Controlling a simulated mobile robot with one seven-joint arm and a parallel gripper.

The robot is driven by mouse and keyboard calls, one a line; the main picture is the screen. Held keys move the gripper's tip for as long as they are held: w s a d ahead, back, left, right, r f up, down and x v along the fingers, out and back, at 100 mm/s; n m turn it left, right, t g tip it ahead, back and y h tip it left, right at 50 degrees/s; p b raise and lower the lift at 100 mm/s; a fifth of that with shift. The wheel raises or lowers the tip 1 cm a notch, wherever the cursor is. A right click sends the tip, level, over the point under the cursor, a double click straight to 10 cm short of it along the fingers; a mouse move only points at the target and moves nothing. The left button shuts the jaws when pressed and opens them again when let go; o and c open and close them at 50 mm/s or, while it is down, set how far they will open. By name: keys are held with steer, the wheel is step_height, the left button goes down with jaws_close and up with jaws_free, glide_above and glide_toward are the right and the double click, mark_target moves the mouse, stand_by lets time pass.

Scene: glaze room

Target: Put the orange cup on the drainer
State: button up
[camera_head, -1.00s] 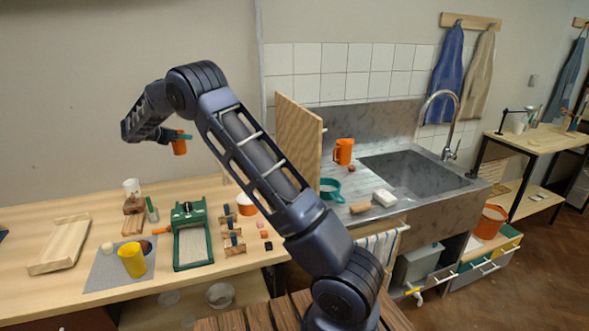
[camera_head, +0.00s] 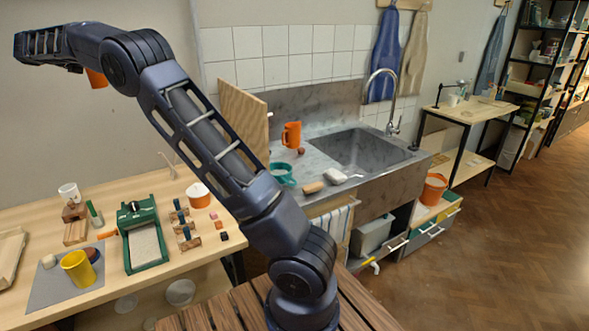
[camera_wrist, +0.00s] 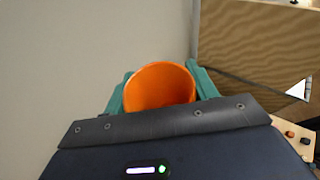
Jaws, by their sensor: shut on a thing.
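The orange cup (camera_head: 97,78) is held up in the air at the upper left of the head view, partly hidden by my arm. In the wrist view its open mouth (camera_wrist: 160,88) faces the camera. My gripper (camera_wrist: 160,82) has its two teal fingers on either side of the cup, shut on it. The fingers are mostly hidden in the head view. The grey sink counter left of the basin, which seems to be the drainer (camera_head: 322,160), holds an orange mug (camera_head: 291,135), a teal bowl-like vessel (camera_head: 281,173), a white block (camera_head: 335,176) and small brown pieces.
A plywood panel (camera_head: 243,122) stands upright between the worktable and sink, with its edge toward the counter. The tall faucet (camera_head: 384,85) rises behind the basin (camera_head: 358,150). The worktable holds a yellow cup (camera_head: 78,270), a green-framed tray (camera_head: 143,232) and several small items.

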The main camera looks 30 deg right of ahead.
steer(key=w+d+r+m+g+h, duration=0.2)
steer(key=d+m+g, duration=0.2)
steer(key=d, duration=4.2)
steer(key=s+d+f+m+g, duration=0.1)
steer(key=s+d, duration=0.7)
steer(key=d, duration=0.6)
steer(key=s+d+m+g, duration=0.1)
steer(key=s+d+g, duration=0.1)
steer(key=s+d, duration=0.85)
steer(key=s+d+f+m+g, duration=0.1)
steer(key=s+d, duration=0.5)
steer(key=d, duration=1)
steer(key=shift+h, duration=0.3)
step_height(320, 180, down, 45)
steer(key=shift+w+f, duration=0.1)
steer(key=shift+w, duration=0.05)
steer(key=shift+f, duration=0.1)
steer(key=o, duration=1)
